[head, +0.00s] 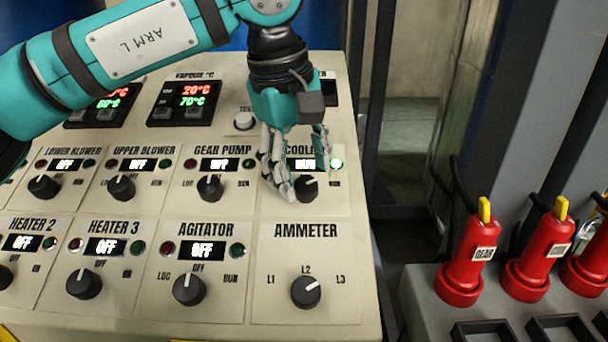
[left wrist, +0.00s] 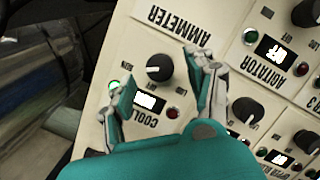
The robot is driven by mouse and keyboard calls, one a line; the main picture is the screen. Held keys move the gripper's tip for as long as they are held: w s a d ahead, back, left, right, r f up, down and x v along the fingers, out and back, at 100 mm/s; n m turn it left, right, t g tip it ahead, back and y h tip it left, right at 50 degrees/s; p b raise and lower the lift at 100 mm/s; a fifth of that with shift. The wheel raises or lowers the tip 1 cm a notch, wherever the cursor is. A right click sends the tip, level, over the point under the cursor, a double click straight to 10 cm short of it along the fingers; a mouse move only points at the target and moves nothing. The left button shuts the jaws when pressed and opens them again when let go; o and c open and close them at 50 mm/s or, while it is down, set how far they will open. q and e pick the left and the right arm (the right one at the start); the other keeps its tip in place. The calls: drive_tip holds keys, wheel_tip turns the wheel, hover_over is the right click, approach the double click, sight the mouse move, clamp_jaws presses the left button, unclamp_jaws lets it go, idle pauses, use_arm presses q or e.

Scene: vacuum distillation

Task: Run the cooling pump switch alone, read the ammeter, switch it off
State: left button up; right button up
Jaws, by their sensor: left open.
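The cooling pump knob (head: 308,188) is a black dial on the cream panel, under a partly hidden "COOLI..." label. Its small display, partly covered by my fingers, seems to read RUN, and its green lamp (head: 337,163) is lit. My left gripper (head: 305,180) is open, with its fingers on either side of this knob. In the left wrist view the knob (left wrist: 159,68) sits between the spread fingers; contact cannot be told. A dark display (head: 329,92) at the upper right is mostly hidden by my gripper.
The gear pump (head: 210,187), agitator (head: 189,289) and heater 3 (head: 84,284) knobs stand nearby, their displays reading OFF. Temperature displays (head: 184,102) are above. Red tagged lockout plugs (head: 468,262) stand on a grey box at the right. A dark post borders the panel.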

use_arm(q)
drive_tip(key=shift+x, duration=0.9)
drive_tip(key=shift+f, duration=0.25)
use_arm(e)
drive_tip(key=shift+s+r, duration=0.1)
drive_tip(key=shift+s, duration=0.55)
use_arm(q)
drive_tip(key=c, duration=1.1)
drive_tip(key=shift+c, duration=0.2)
use_arm(e)
drive_tip(key=shift+w, duration=0.1)
